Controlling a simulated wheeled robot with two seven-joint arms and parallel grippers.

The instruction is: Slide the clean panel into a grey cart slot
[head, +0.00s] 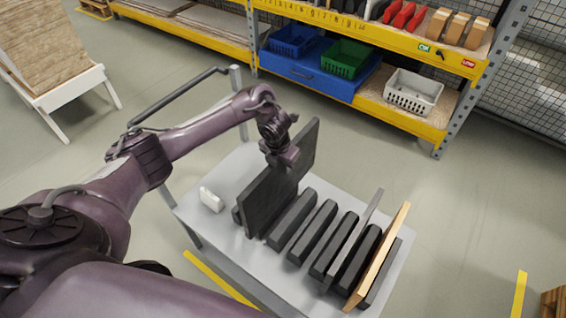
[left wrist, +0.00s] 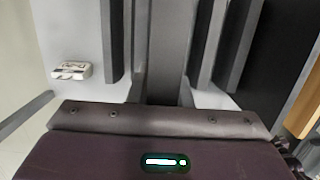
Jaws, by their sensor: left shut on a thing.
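My left gripper (head: 283,157) is shut on the top edge of a dark grey panel (head: 270,195) and is above the cart's left part. The panel stands upright, lined up with the dark divider bars. Its lower edge is at the leftmost gap of the grey cart (head: 232,172); I cannot tell whether it rests on the bottom. A thin grey panel (head: 352,240) and a tan wood-coloured panel (head: 378,258) stand in slots further right. My right gripper is not in view.
Dark divider bars (head: 292,219) run across the cart. A small white object (head: 211,199) lies on the cart's left, also in the left wrist view (left wrist: 72,70). A yellow shelf rack (head: 400,115) with blue, green and white bins stands behind. Floor between is clear.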

